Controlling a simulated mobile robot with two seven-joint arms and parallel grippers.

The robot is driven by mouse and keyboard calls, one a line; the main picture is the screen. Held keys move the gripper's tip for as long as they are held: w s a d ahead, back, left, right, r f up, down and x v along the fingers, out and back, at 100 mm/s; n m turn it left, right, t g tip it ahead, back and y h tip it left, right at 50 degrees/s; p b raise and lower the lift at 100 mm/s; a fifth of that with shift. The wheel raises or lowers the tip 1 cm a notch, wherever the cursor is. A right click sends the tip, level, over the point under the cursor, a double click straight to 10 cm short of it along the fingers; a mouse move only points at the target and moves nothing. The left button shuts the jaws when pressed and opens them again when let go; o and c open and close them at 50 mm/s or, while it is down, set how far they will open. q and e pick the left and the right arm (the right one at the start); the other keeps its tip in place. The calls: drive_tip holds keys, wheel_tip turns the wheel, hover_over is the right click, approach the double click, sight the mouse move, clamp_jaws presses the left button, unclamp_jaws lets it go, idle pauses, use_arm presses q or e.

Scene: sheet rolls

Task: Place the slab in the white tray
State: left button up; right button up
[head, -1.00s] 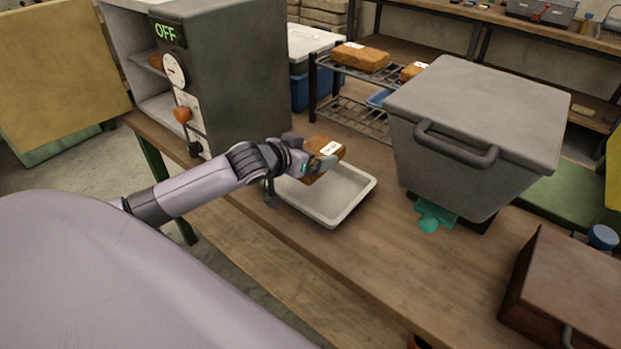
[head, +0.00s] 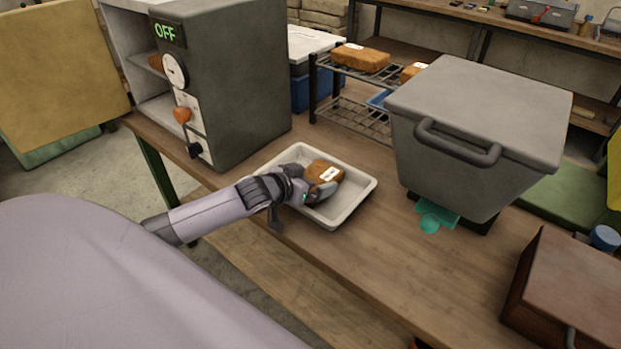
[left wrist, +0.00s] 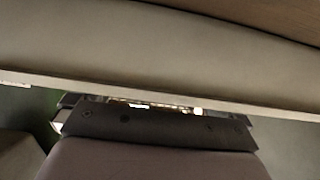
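The orange-brown slab (head: 326,172) with a white label is down inside the white tray (head: 362,196) in the head view. My left gripper (head: 307,182) reaches into the tray, one finger on either side of the slab, and appears shut on it. I cannot tell whether the slab fully rests on the tray floor. In the left wrist view, a pale surface with a rim fills much of the picture behind the dark gripper body; the slab is not clearly visible there. My right gripper is not in view.
A dark grey oven-like box (head: 240,80) marked OFF stands left of the tray. A wire rack (head: 350,115) with similar slabs is behind. A large grey lidded bin (head: 470,130) stands right, and a brown box (head: 570,290) at front right.

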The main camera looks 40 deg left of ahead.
use_arm(q)
drive_tip(key=shift+r, duration=0.1)
drive_tip(key=d+v, duration=0.1)
drive_tip(key=v, duration=1.1)
drive_tip(key=shift+a+p, duration=0.45)
drive_tip(key=s+d+f+g, duration=0.2)
drive_tip(key=s+d+g, duration=0.15)
drive_tip(key=s, duration=0.35)
drive_tip(key=s+d+f+m+g+y, duration=0.1)
drive_tip(key=s+d+f+g, duration=0.2)
drive_tip(key=s+d, duration=0.35)
drive_tip(key=s+d+f+g, duration=0.2)
drive_tip(key=s+d+g, duration=0.1)
drive_tip(key=s, duration=0.5)
drive_tip(key=w+d+f+t+h, duration=0.2)
drive_tip(key=w+f+t, duration=0.4)
drive_tip(key=f, duration=0.3)
drive_tip(key=shift+w+d+t, duration=0.2)
drive_tip(key=shift+d+t, duration=0.05)
drive_tip(key=shift+t, duration=0.3)
drive_tip(key=shift+c, duration=0.3)
